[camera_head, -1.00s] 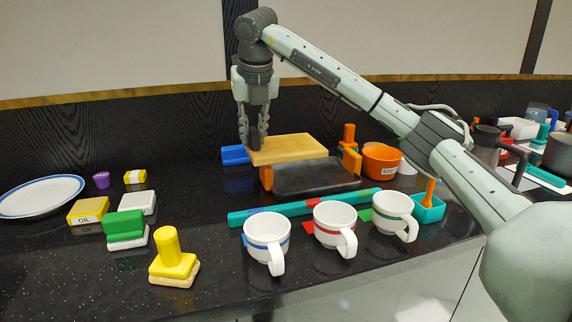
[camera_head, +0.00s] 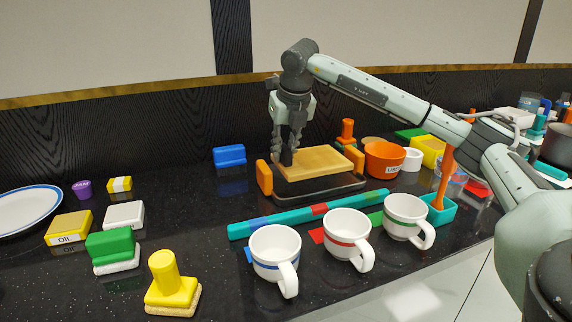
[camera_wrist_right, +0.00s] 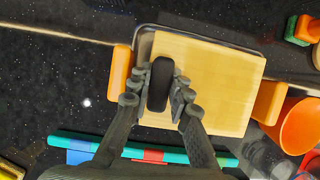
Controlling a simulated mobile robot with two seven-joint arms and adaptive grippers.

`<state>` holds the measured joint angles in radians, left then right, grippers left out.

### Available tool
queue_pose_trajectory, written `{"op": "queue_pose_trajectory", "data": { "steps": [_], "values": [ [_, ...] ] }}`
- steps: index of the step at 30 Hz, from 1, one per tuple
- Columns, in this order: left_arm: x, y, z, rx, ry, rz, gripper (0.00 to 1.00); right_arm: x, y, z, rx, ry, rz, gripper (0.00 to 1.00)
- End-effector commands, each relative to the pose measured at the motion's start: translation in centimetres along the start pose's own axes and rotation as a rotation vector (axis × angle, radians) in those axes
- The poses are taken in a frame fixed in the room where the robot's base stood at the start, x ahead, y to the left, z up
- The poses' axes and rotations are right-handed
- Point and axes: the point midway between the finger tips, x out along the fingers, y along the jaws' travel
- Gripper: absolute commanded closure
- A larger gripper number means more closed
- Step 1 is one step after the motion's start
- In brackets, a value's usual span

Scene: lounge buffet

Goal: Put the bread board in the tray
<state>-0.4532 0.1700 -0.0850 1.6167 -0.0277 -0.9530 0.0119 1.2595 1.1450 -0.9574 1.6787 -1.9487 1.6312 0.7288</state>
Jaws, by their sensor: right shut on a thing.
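The bread board (camera_head: 325,161) is a flat pale wooden slab with a dark upright handle (camera_wrist_right: 160,84) near its left end. My right gripper (camera_head: 287,158) is shut on that handle; in the right wrist view the fingers (camera_wrist_right: 160,92) sit on both sides of it. The tray (camera_head: 330,190) is dark with orange end handles, one at its left (camera_head: 264,178). The board lies level over the tray, between the handles, and covers most of it. The tray rim also shows at the left and far edges in the wrist view (camera_wrist_right: 190,31). Whether the board touches the tray floor is hidden.
An orange bowl (camera_head: 384,160) stands close right of the tray. A blue block (camera_head: 229,156) sits behind left. A long teal bar (camera_head: 270,226) and white mugs (camera_head: 275,252) are in front. The counter left of the tray is mostly clear.

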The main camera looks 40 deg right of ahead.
Motion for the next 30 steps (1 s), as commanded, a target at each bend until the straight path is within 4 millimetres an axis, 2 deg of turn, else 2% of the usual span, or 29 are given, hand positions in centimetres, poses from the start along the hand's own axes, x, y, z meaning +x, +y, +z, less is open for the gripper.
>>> {"op": "queue_pose_trajectory", "data": {
  "steps": [3,10,14,19,20,24,30],
  "values": [
    [0.2,-0.2,0.0,0.001,-0.002,-0.003,0.60,0.5,-0.4,-0.3,-0.002,0.000,0.000,1.00],
    [0.9,-0.6,0.2,0.011,0.002,-0.012,0.60,3.3,-0.3,-1.5,-0.001,0.000,0.002,1.00],
    [1.5,-0.7,0.8,0.016,-0.009,-0.014,0.60,3.8,-0.3,-1.7,0.000,-0.002,0.003,1.00],
    [1.5,-0.8,0.7,0.017,-0.006,-0.015,0.60,3.8,-0.3,-1.7,0.000,-0.002,0.003,1.00],
    [1.5,-0.8,0.7,0.017,-0.005,-0.015,0.60,3.9,-0.3,-1.7,0.000,-0.001,0.003,0.78],
    [1.4,-0.7,0.6,0.018,-0.005,-0.014,0.60,3.9,-0.3,-1.7,0.000,-0.001,0.003,0.61],
    [1.4,-0.6,1.1,0.018,-0.013,-0.013,0.60,3.8,-0.3,-1.7,0.000,-0.001,0.003,0.61]
  ]
}}
